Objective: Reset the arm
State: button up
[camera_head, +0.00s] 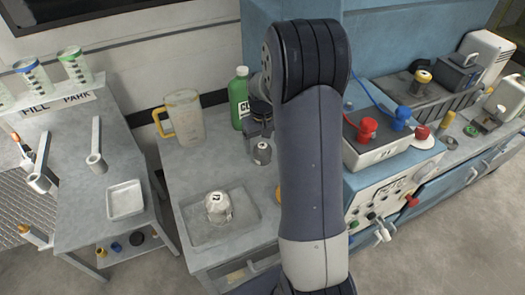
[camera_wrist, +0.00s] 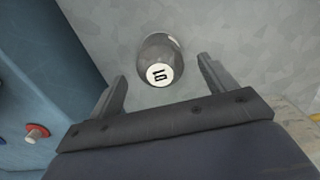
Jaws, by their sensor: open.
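My gripper (camera_wrist: 162,90) shows in the wrist view with its two fingers spread wide and nothing between them. A dark grey capped object (camera_wrist: 159,60) with a white "10" label stands just beyond the fingertips, apart from them. In the head view my arm rises through the middle of the picture and hides part of the bench. There, a small grey object (camera_head: 262,153) stands just below the gripper end, beside the green bottle.
A clear jug (camera_head: 182,117) with a yellow handle and a green bottle (camera_head: 239,98) stand at the back of the bench. A shallow tray (camera_head: 193,238) holds a white round item (camera_head: 217,207). A blue cabinet with red (camera_head: 367,129) and blue fittings is to the right.

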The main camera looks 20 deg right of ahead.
notch_tip(320, 180, up, 6)
jog(key=shift+f, duration=0.15)
dwell(0.3)
notch_tip(320, 180, down, 10)
jog(key=shift+f+p, duration=0.1)
jog(key=shift+p, duration=0.45)
dwell(0.3)
